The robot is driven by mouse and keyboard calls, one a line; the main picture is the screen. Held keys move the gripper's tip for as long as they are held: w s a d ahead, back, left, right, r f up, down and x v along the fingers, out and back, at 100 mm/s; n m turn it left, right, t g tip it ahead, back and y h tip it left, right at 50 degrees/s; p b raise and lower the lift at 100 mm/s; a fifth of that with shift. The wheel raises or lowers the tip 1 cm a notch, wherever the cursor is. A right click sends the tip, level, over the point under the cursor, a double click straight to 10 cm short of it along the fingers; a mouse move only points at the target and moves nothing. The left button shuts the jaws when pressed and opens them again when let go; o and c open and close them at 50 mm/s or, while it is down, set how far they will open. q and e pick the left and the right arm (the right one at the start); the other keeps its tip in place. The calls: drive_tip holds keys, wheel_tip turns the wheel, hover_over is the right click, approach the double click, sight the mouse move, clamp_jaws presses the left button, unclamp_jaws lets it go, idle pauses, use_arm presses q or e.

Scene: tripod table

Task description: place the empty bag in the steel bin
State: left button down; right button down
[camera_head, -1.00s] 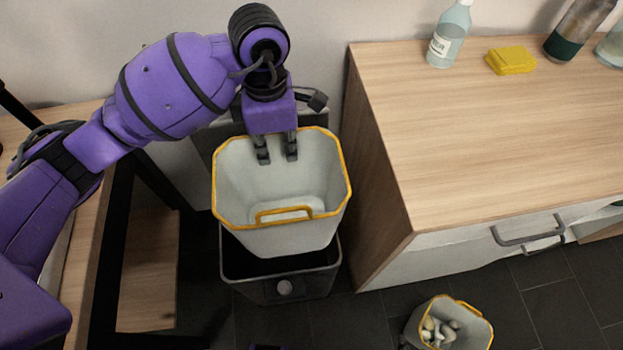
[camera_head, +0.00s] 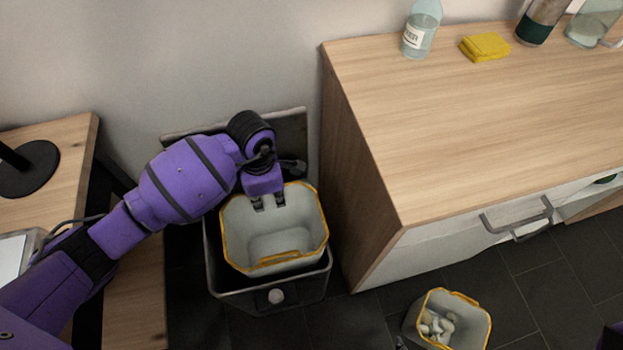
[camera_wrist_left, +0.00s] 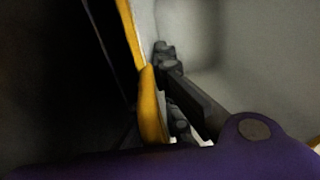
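The empty bag (camera_head: 275,238) is white with a yellow rim and sits upright within the mouth of the dark steel bin (camera_head: 268,300). Whether its base touches the bin floor is hidden. The bin's lid (camera_head: 290,130) stands open behind it. My left gripper (camera_head: 268,201) is at the bag's back rim, its fingers pointing down and closed on it. The left wrist view shows the yellow rim (camera_wrist_left: 149,105) beside the dark fingers (camera_wrist_left: 180,95), with the pale bag wall behind.
A wooden-topped cabinet (camera_head: 450,120) stands close on the bin's right, with bottles and a yellow sponge (camera_head: 485,46) on top. A second yellow-rimmed bag (camera_head: 410,322) holding pale items stands on the dark floor at front right. A wooden table (camera_head: 75,150) is at left.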

use_arm(q)
wheel_tip(320, 180, down, 2)
drive_tip(key=shift+s+f, duration=0.1)
